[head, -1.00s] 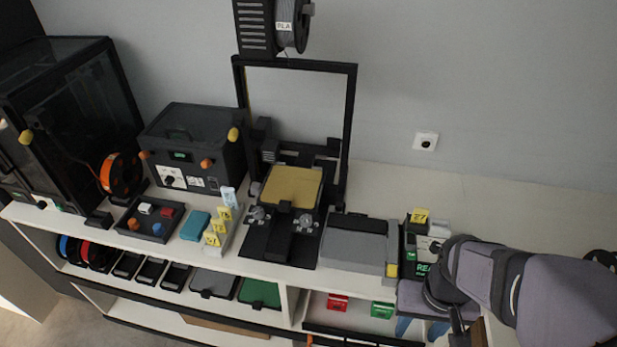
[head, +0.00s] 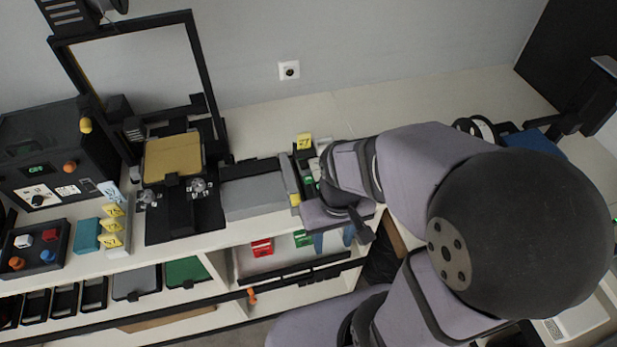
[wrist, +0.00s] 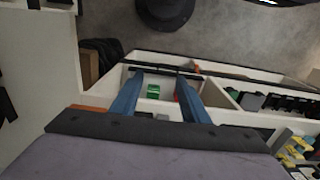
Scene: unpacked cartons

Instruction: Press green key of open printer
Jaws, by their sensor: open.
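The open-frame printer (head: 212,75) stands on the counter at the left in the head view, with a gold bed (head: 172,156). To its right, a small dark box with a green-lit part (head: 309,181) is partly covered by my wrist. I cannot make out a green key on it. My gripper (head: 333,240) hangs at the counter's front edge, beside that box. Its two blue fingers point down, apart and empty; they also show in the wrist view (wrist: 160,75). A small green box (wrist: 153,91) in the shelf below shows between them.
A grey flat unit (head: 252,190) lies between the printer and the dark box. A red box (head: 262,248) sits in the shelf below. Left are a closed dark machine (head: 40,150) and a tray (head: 35,248) of coloured parts. The counter behind my arm is largely clear.

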